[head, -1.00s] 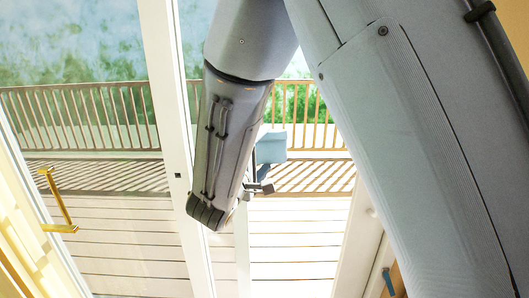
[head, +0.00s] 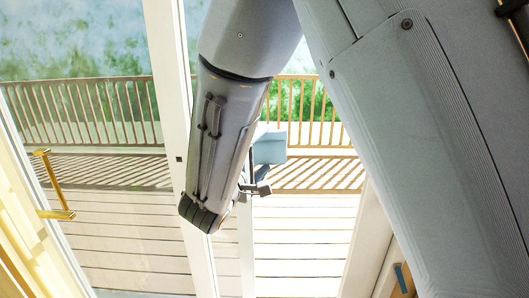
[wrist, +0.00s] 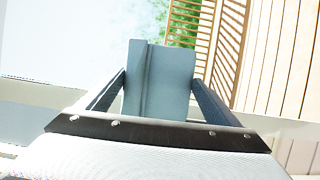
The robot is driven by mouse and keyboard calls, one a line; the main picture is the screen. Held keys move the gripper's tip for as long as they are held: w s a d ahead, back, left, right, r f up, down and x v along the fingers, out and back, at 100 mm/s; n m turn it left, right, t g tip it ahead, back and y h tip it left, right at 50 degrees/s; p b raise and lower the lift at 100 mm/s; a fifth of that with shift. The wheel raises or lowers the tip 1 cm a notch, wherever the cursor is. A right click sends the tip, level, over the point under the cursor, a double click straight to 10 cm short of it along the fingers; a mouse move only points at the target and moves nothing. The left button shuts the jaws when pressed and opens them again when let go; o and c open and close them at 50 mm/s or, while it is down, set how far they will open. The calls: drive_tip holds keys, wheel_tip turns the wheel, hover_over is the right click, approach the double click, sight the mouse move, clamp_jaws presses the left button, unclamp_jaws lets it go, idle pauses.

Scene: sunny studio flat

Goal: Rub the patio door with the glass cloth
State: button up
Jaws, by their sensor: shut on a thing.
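The glass cloth (wrist: 165,82) is a blue-grey folded piece with an upright crease, held between the two dark fingers of my gripper (wrist: 158,88) in the wrist view. It also shows as a small blue-grey patch (head: 270,148) right of my arm in the head view. There my fingers are mostly hidden behind the arm. The patio door (head: 167,70) has a white frame and hazy glass, left of my arm. In the wrist view, a pale, hazy surface lies left of the cloth. I cannot tell whether the cloth touches the glass.
A gold handle (head: 55,186) stands out at the left, beside a pale yellow curtain-like strip (head: 22,225). Beyond are a plank deck (head: 300,240) and a wooden railing (head: 85,112). The view right of the white frame looks clearer and brighter. A small blue item (head: 403,278) is at lower right.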

drive_tip(key=shift+w+a+f+b, duration=0.1)
drive_tip(key=shift+a+f+b, duration=0.15)
drive_tip(key=shift+f+b, duration=0.45)
drive_tip(key=shift+a+f+b, duration=0.25)
drive_tip(key=shift+f+b, duration=0.4)
drive_tip(key=shift+w+a+f+b, duration=0.1)
drive_tip(key=shift+a+f+b, duration=0.15)
drive_tip(key=shift+f+b, duration=0.45)
wheel_tip(320, 180, up, 9)
drive_tip(key=p, duration=0.1)
hover_over(260, 161)
drive_tip(key=v, duration=0.3)
drive_tip(key=shift+d+r+p, duration=0.2)
drive_tip(key=shift+d+r, duration=0.15)
drive_tip(key=shift+r, duration=0.55)
drive_tip(key=shift+d+r+p, duration=0.15)
drive_tip(key=shift+d+r, duration=0.2)
drive_tip(key=shift+r, duration=0.55)
drive_tip(key=shift+d+r+p, duration=0.2)
drive_tip(key=shift+d+r, duration=0.1)
drive_tip(key=shift+r, duration=0.6)
drive_tip(key=shift+s+a+b, duration=0.15)
drive_tip(key=shift+s+b, duration=0.3)
drive_tip(key=shift+s, duration=2.5)
drive_tip(key=shift+s, duration=1.5)
